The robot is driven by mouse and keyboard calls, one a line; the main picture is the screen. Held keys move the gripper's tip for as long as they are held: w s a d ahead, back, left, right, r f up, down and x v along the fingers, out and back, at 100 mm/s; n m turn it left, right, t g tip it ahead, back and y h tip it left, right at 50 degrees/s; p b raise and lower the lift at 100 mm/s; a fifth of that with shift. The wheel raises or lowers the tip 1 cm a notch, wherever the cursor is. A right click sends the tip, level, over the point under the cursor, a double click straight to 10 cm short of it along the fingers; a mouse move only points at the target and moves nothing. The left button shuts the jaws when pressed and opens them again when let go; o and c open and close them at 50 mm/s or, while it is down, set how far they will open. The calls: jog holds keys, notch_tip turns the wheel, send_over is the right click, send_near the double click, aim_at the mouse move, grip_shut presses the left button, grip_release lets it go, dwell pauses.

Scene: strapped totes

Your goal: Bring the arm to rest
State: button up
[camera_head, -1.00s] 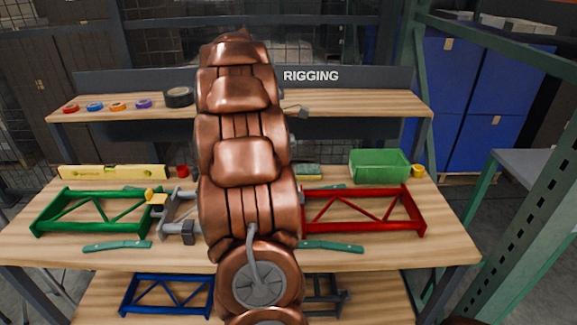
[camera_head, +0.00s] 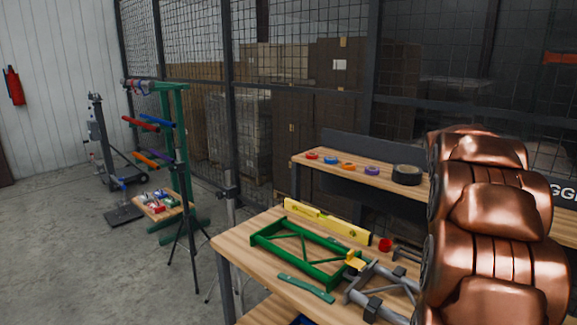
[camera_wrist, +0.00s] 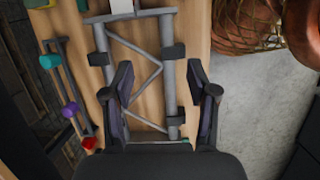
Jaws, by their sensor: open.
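My gripper (camera_wrist: 160,82) shows in the wrist view with its two dark fingers spread apart and nothing between them. Behind the fingers, a grey truss frame (camera_wrist: 169,62) with dark blocks lies on the wooden bench top; I cannot tell the height of the fingers above it. In the head view my copper arm rises at the right and hides part of the bench. The gripper itself is not seen there. The grey frame (camera_head: 386,277) shows partly beside the arm, next to a green truss frame (camera_head: 303,254) lying flat.
Tape rolls (camera_head: 346,166) sit on the shelf behind. A green rack (camera_head: 186,155) and a tripod (camera_head: 187,215) stand left. Open concrete floor (camera_head: 75,250) lies at the left.

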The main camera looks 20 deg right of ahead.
jog(key=a+m+t+p, duration=0.1)
jog(key=a+m, duration=0.1)
jog(key=a, duration=2)
jog(key=s+a+f+m+y, duration=0.1)
jog(key=s+a, duration=0.4)
jog(key=a, duration=0.3)
jog(key=s+a+f+m+p, duration=0.1)
jog(key=s+a+f, duration=0.1)
jog(key=s+a, duration=0.3)
jog(key=a, duration=0.3)
jog(key=shift+s+a+f+y, duration=0.15)
jog(key=shift+s+f+y, duration=0.15)
jog(key=shift+y, duration=0.1)
